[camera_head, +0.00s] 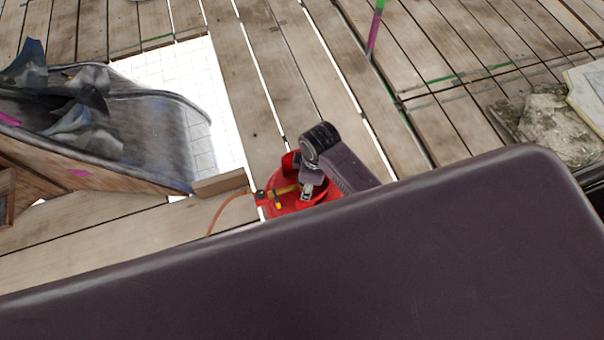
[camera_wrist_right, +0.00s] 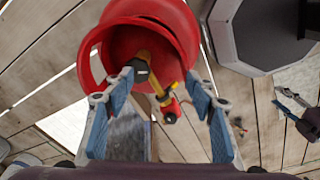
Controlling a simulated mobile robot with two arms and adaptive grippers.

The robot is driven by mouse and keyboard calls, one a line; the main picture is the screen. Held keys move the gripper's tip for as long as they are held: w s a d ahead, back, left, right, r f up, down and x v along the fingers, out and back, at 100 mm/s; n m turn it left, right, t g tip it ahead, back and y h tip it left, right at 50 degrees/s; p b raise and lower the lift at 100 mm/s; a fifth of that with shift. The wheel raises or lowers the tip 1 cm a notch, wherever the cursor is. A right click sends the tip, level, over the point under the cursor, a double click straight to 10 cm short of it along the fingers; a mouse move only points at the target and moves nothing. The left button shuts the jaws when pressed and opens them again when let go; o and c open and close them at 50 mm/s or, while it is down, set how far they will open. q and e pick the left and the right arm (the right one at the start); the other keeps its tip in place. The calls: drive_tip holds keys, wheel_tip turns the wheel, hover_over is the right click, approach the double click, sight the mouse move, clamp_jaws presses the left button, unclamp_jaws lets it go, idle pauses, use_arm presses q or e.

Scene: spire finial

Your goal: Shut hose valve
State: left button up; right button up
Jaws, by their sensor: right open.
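A red gas cylinder (camera_head: 291,201) stands on the plank floor in the head view, partly hidden by my arm. Its yellow valve (camera_head: 285,190) is at the top, with an orange hose (camera_head: 222,207) running off left. In the right wrist view, the red cylinder (camera_wrist_right: 160,30) has an open collar around the yellow valve (camera_wrist_right: 155,72), which has a black end. A red and black fitting (camera_wrist_right: 170,108) sits below the valve. My right gripper (camera_head: 307,190) is open, its blue-padded fingers (camera_wrist_right: 158,82) on either side of the valve; contact is unclear. A small grey clawed part (camera_wrist_right: 290,100) may be my left gripper.
A dark trough (camera_head: 150,125) with crumpled material stands left of the cylinder, beside a small wooden block (camera_head: 220,183). White tiling (camera_head: 185,75) shows through a floor opening. A rough stone (camera_head: 555,125) lies at right. The planks behind the cylinder are clear.

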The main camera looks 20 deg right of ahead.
drive_tip(key=w+n, duration=0.1)
drive_tip(key=w+r+n, duration=0.1)
drive_tip(key=w, duration=0.1)
drive_tip(key=w+n, duration=0.2)
drive_tip(key=shift+a+r+g+h, duration=0.25)
drive_tip(key=shift+g+h, duration=0.05)
drive_tip(key=shift+g, duration=0.1)
drive_tip(key=shift+f, duration=0.15)
use_arm(q)
drive_tip(key=shift+w+d+f+b, duration=0.15)
drive_tip(key=shift+w+f+b, duration=0.1)
drive_tip(key=shift+f+b, duration=0.25)
use_arm(e)
wheel_tip(320, 180, down, 7)
drive_tip(key=shift+f, duration=0.15)
drive_tip(key=c, duration=1.2)
use_arm(q)
drive_tip(key=shift+r, duration=0.1)
use_arm(e)
drive_tip(key=shift+o, duration=0.2)
